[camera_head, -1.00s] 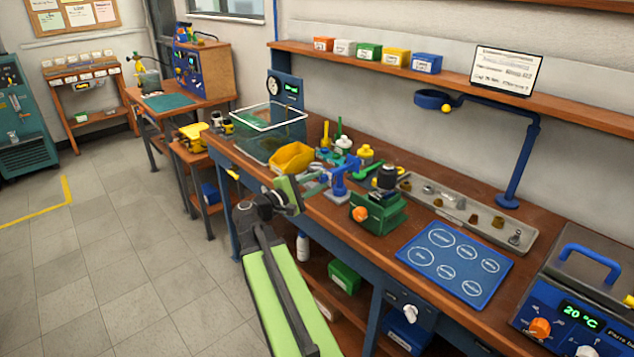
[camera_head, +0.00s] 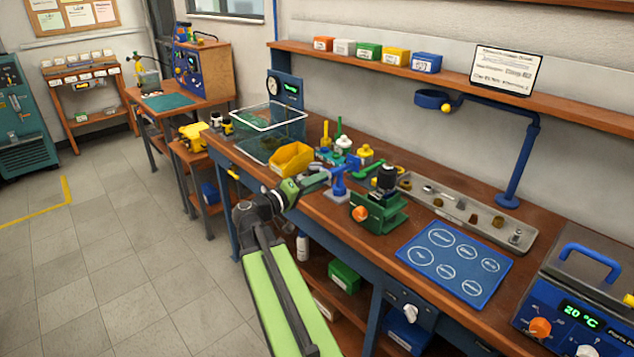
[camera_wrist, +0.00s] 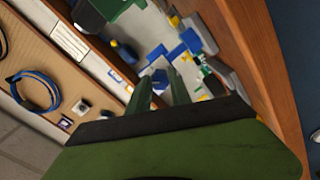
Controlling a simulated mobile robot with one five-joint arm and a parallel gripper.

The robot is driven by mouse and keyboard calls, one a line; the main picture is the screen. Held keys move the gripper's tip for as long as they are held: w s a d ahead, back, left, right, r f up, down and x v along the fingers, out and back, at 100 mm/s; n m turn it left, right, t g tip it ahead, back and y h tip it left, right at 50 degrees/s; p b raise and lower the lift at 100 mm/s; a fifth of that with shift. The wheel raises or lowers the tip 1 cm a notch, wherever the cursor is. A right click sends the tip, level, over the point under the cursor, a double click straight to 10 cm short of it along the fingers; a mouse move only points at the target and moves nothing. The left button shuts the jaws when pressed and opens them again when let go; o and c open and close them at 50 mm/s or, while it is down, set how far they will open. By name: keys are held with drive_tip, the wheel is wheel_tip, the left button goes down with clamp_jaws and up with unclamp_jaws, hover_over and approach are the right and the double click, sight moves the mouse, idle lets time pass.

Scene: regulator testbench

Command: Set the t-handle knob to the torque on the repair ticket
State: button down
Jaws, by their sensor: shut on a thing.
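A blue fixture (camera_head: 340,187) stands on the bench near its front edge, with a blue part at its top. My gripper (camera_head: 324,178) reaches it from the left. In the wrist view my two fingers (camera_wrist: 158,90) are closed about a blue piece (camera_wrist: 160,77), which looks like the t-handle knob. The knob's scale or pointer cannot be made out. A white card with printed lines (camera_head: 505,70), perhaps the repair ticket, stands on the shelf; its text is too small to read.
A yellow bin (camera_head: 291,158) lies just behind my gripper. A green fixture with an orange knob (camera_head: 378,212) stands to the right. A blue mat with circles (camera_head: 454,262) and a metal tray (camera_head: 470,212) lie farther right. The floor at left is clear.

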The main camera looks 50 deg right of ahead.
drive_tip(key=m, duration=0.9)
drive_tip(key=shift+f, duration=0.1)
drive_tip(key=shift+m, duration=0.4)
drive_tip(key=c, duration=1.2)
unclamp_jaws()
drive_tip(key=shift+o, duration=0.2)
drive_tip(key=shift+a, duration=0.1)
drive_tip(key=w+a, duration=0.1)
drive_tip(key=a, duration=1.6)
drive_tip(key=shift+w, duration=0.15)
